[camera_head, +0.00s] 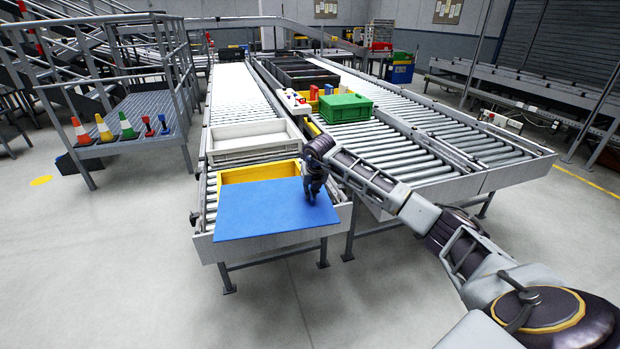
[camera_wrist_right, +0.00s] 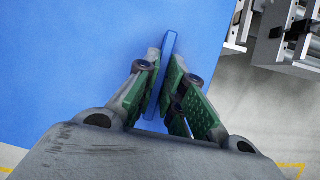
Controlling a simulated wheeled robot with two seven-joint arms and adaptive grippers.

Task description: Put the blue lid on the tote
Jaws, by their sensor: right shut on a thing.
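The blue lid (camera_head: 270,210) is a flat blue panel at the near end of the left roller conveyor. It covers the near part of the yellow tote (camera_head: 258,172), whose far wall and part of its inside still show behind the lid. My right gripper (camera_head: 312,194) is above the right part of the lid. In the right wrist view my right gripper (camera_wrist_right: 165,95) is shut on the upright blue handle (camera_wrist_right: 163,72) of the lid, and the lid's flat top (camera_wrist_right: 70,70) fills the left of that view. The lid's underside is hidden. My left gripper is not in view.
A grey-white tote (camera_head: 255,140) stands just behind the yellow tote on the same conveyor. A green crate (camera_head: 346,108) sits on the right conveyor (camera_head: 430,150). Small cones (camera_head: 104,129) stand on a platform at left. The floor in front is clear.

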